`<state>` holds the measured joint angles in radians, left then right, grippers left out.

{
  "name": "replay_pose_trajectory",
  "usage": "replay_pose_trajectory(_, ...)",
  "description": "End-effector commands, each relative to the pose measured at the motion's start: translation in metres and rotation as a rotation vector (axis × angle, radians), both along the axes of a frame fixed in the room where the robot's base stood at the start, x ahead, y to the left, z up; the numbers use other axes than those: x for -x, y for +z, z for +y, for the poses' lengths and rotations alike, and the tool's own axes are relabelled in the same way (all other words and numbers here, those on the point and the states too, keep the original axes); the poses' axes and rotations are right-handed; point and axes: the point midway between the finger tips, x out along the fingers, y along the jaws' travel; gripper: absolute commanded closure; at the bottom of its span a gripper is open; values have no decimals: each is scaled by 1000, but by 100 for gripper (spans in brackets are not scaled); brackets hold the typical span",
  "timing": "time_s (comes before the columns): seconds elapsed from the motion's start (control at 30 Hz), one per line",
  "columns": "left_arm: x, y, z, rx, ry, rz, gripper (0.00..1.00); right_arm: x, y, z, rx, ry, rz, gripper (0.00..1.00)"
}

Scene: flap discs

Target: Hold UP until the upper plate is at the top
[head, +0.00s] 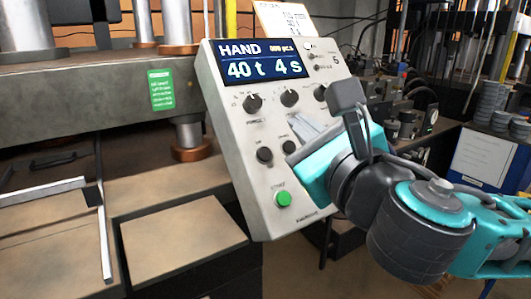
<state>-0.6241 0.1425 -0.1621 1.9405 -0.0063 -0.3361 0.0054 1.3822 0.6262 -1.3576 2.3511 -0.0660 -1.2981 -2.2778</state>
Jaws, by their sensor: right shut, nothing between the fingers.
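The control panel (232,150) stands tilted in the middle, its display (262,60) reading "HAND", "40 t" and "4 s". My right gripper (298,122) is shut and empty, in front of the panel's right half. Its fingertips are over the panel face just below the middle upper knob (289,98); I cannot tell whether they touch it. The gripper and wrist hide the panel's lower right part, and no UP marking is readable. A thick grey press plate (80,100) with a green label (161,90) spans the left. My left gripper is out of view.
A green button (283,199) sits low on the panel. Steel columns (188,135) with copper-coloured rings stand at the press. A metal frame (104,230) lies at the lower left. Stacked discs (487,103) and a blue-and-white box (483,158) are at the right.

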Motion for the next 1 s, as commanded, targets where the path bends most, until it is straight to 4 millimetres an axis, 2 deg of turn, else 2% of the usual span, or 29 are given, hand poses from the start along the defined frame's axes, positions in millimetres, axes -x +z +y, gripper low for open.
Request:
replay_pose_trajectory(0.23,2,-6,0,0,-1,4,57,-17,-21,13,0,0,5,100)
replay_pose_trajectory(0.43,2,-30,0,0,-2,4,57,-35,-42,26,-2,0,3,100)
replay_pose_trajectory(0.7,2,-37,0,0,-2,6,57,-50,-54,37,0,1,2,100)
replay_pose_trajectory(1.0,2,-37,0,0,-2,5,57,-52,-55,39,0,2,1,100)
